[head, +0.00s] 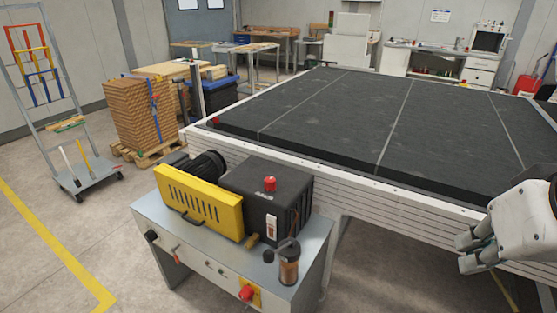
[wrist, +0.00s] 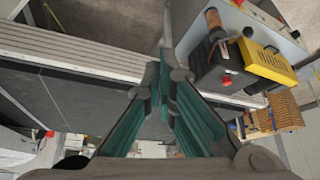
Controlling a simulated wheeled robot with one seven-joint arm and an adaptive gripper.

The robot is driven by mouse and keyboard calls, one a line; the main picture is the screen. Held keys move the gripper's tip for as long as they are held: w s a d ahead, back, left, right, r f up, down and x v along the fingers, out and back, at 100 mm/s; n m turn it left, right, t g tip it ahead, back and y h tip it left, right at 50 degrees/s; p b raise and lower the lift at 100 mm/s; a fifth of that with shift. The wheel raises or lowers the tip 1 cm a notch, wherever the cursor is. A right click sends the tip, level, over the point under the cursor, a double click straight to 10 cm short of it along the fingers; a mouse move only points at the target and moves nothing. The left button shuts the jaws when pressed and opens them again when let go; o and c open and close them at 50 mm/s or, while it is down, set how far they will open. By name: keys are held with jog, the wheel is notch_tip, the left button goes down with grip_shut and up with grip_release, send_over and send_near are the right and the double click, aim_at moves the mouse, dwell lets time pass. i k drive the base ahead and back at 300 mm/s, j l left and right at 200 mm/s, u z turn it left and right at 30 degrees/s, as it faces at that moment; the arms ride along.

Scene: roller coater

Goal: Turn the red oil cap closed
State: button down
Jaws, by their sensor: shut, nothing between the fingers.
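The red oil cap (head: 270,184) sits on top of the black pump housing (head: 290,205), in the middle of the head view. It also shows in the wrist view (wrist: 227,80), right of my fingers. How far it is turned cannot be told. My gripper (head: 468,252) is at the right edge of the head view, well to the right of the cap and apart from it. In the wrist view its teal-padded fingers (wrist: 164,75) come together at the tips with nothing between them.
The pump stands on a grey cabinet (head: 205,262) with a yellow guard (head: 198,200), a small brown-bodied filter (head: 289,265) and a red knob (head: 247,293) on its front. A large black-topped table (head: 350,120) lies behind. Open floor (head: 60,240) is at the left.

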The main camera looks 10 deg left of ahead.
aim_at(270, 182)
jog(key=i+j+u, duration=0.3)
jog(key=u, duration=0.2)
jog(key=i+j+u, duration=0.25)
jog(key=u, duration=0.25)
jog(key=i, duration=0.05)
